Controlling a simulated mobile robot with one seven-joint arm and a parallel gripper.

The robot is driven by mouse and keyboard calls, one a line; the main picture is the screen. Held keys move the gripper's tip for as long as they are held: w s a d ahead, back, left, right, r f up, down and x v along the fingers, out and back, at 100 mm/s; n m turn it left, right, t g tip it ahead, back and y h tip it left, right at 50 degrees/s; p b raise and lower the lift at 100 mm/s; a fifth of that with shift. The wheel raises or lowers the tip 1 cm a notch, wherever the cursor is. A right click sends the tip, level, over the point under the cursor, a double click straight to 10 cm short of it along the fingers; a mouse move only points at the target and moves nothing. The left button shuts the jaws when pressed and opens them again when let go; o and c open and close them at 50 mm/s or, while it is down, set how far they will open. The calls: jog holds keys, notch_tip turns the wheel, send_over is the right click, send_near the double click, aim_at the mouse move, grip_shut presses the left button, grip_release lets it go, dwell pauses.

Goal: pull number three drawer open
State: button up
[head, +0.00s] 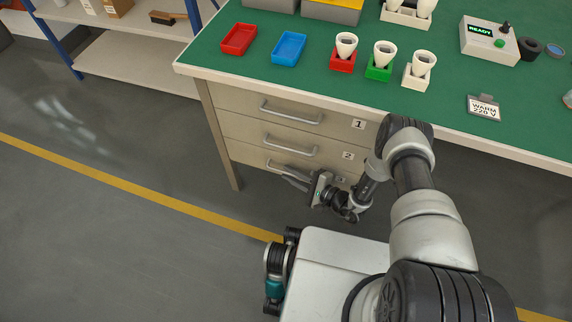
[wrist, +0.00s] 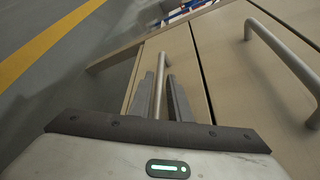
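The workbench has a stack of beige drawers with grey bar handles. The drawer labelled 1 (head: 230,98) is on top and the drawer labelled 2 (head: 233,129) is below it; both look closed. The lowest drawer, number three (head: 239,152), looks closed too; its label is mostly hidden by my arm. My gripper (head: 292,179) is at its front. In the wrist view my gripper (wrist: 163,95) is open, with one finger on each side of the third drawer's handle (wrist: 161,68). Firm contact with the bar is not visible.
The second drawer's handle (wrist: 282,55) is close by on the right in the wrist view. A table leg (head: 219,140) stands left of the drawers. Open grey floor (head: 130,240) with a yellow line lies left. Trays, bulbs and a tester (head: 488,42) are on the green bench top.

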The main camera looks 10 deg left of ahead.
jog(key=shift+w+a+f, duration=0.1)
jog(key=shift+w+a, duration=0.05)
jog(key=shift+a, duration=0.35)
grip_shut()
